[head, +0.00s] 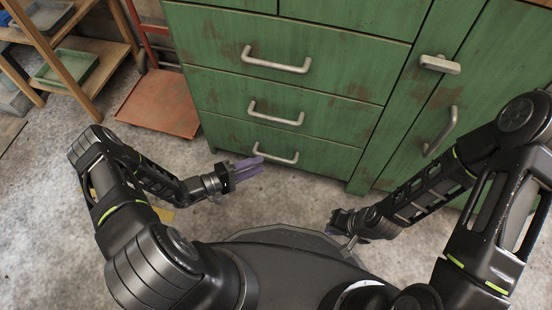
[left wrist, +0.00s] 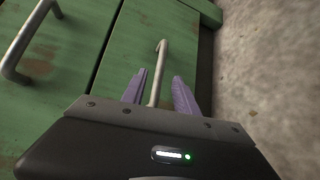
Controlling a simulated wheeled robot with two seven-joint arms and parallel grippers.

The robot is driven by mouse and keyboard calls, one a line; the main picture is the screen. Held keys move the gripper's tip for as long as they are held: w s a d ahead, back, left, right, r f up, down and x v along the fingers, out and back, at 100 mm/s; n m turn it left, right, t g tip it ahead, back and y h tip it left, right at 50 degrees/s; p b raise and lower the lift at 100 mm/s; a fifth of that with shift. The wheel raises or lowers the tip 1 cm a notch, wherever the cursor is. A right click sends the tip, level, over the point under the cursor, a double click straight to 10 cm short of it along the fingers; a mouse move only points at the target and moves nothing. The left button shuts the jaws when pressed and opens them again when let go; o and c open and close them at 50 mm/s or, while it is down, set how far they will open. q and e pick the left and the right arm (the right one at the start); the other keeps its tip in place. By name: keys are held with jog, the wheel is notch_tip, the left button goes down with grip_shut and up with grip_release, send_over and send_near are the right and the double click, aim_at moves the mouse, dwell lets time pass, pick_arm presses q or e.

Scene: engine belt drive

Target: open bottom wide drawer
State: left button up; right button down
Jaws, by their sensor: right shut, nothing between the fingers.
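The bottom wide drawer (head: 325,158) of the green cabinet is flush with the front, so it looks shut. Its pale bar handle (head: 275,153) runs level across it. My left gripper (head: 261,162) is open, its purple fingers at the left part of this handle. In the left wrist view the handle (left wrist: 162,62) lies between the two spread fingers (left wrist: 158,90); I cannot tell whether either touches it. My right gripper (head: 333,228) is low in front of the cabinet, away from the drawer, shut and partly hidden by its own arm.
Wide drawers with handles (head: 275,62) (head: 276,114) sit above, both shut. A cabinet door with a handle (head: 441,131) and a latch (head: 440,64) is on the right. A red cart (head: 160,103) and wooden shelf (head: 92,75) stand left. The floor before the drawer is clear except for my arms.

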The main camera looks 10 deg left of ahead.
aim_at(276, 159)
pick_arm(q)
jog(key=b+x, duration=0.2)
jog(key=x, duration=0.4)
jog(key=shift+w+d+f, duration=0.2)
jog(key=shift+d, duration=0.1)
jog(key=shift+w+d, duration=0.35)
jog(key=shift+d, duration=0.05)
jog(key=shift+c, duration=0.2)
grip_shut()
dwell(0.8)
